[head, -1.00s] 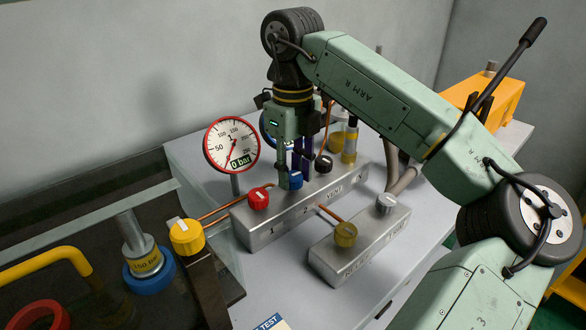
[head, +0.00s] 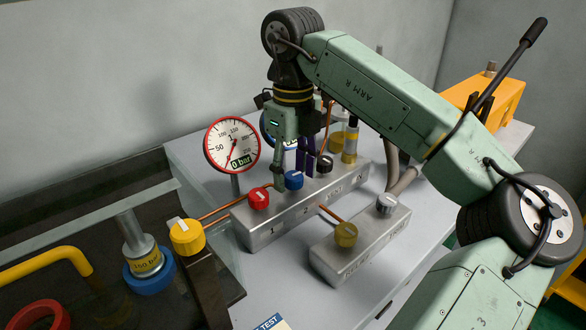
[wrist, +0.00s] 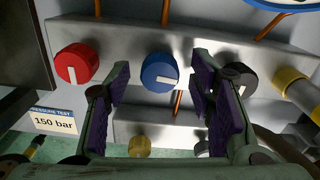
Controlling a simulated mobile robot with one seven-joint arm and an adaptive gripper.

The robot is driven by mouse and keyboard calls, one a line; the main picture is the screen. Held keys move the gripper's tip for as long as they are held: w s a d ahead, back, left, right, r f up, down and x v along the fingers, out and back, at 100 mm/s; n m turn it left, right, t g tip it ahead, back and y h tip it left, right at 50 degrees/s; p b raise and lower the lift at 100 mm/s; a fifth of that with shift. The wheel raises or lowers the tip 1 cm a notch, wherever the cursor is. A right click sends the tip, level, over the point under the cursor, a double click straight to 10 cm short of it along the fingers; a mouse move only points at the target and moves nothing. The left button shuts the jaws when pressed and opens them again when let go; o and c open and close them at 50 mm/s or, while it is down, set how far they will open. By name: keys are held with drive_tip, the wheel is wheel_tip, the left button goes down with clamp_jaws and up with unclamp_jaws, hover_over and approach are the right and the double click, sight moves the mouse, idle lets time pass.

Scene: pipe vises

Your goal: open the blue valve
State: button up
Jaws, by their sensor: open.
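The blue valve (head: 293,181) is a round knob on the long grey metal block, between the red and black knobs. In the wrist view the blue valve (wrist: 160,71) lies between my two finger pads, with a gap on both sides. Its white mark runs roughly crosswise, near the knob's lower edge. My gripper (head: 292,168) is open, pointing down at the blue valve; its purple-padded fingers (wrist: 161,68) hold nothing. In the head view one finger is just left of the knob and the other behind it to the right.
A red knob (wrist: 76,63) and a black knob (wrist: 240,79) flank the blue one closely. A gauge (head: 232,145) reading 0 bar stands behind. A smaller block in front carries a brass knob (head: 345,234) and a grey knob (head: 386,204). Copper pipes run between parts.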

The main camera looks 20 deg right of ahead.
sight(293, 175)
drive_tip(key=shift+r, duration=3.75)
